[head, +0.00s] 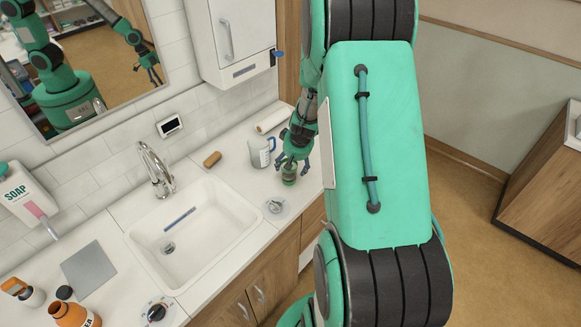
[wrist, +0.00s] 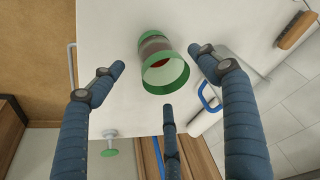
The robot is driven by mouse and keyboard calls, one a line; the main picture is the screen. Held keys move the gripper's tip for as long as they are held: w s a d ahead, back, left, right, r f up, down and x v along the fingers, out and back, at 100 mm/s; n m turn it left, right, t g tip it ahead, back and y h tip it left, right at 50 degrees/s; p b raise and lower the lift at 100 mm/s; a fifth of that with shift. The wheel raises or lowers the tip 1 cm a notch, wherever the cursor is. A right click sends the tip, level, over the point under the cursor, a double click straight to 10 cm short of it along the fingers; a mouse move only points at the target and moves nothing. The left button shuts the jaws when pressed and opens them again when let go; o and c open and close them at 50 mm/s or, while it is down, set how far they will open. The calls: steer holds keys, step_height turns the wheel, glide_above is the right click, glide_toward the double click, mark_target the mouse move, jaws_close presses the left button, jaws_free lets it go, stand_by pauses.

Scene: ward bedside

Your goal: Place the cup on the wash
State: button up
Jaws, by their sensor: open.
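The cup (head: 289,172) has green ends and a clear, greyish middle. It stands on the white counter right of the sink. In the wrist view the cup (wrist: 163,62) shows its green rim and a reddish patch inside. My gripper (head: 292,163) is just above and around the cup, with its blue fingers spread. In the wrist view the open gripper (wrist: 160,76) has the cup between its fingers, with gaps visible beside it. The white wash basin (head: 228,203) is set into the counter left of the cup, with a blue strip and a drain inside.
A pale jug (head: 259,152) with a blue handle stands close behind the gripper. A brown brush (head: 212,159), a white roll (head: 273,120) and a small round metal item (head: 274,206) are on the counter. The tap (head: 155,168) rises behind the basin. An orange bottle (head: 75,315) stands at lower left.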

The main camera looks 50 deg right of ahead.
steer(key=v, duration=0.7)
steer(key=shift+r+p, duration=0.25)
steer(key=shift+p, duration=0.05)
stand_by(0.3)
steer(key=a+r+n+t, duration=0.1)
steer(key=a+r, duration=0.8)
steer(key=a, duration=0.2)
steer(key=a+r+n, duration=0.2)
steer(key=a+r, duration=0.6)
steer(key=a, duration=0.3)
steer(key=s+a+r+n+y, duration=0.1)
steer(key=s+a+r, duration=0.4)
steer(key=s+a, duration=0.3)
steer(key=s+a+r+n, duration=0.1)
steer(key=s+a+r, duration=0.4)
steer(key=s+a, duration=0.3)
steer(key=a, duration=0.2)
steer(key=shift+a+r+t+y, duration=0.2)
steer(key=shift+a+t+y, duration=0.05)
steer(key=shift+t+y, duration=0.15)
steer(key=shift+f, duration=0.1)
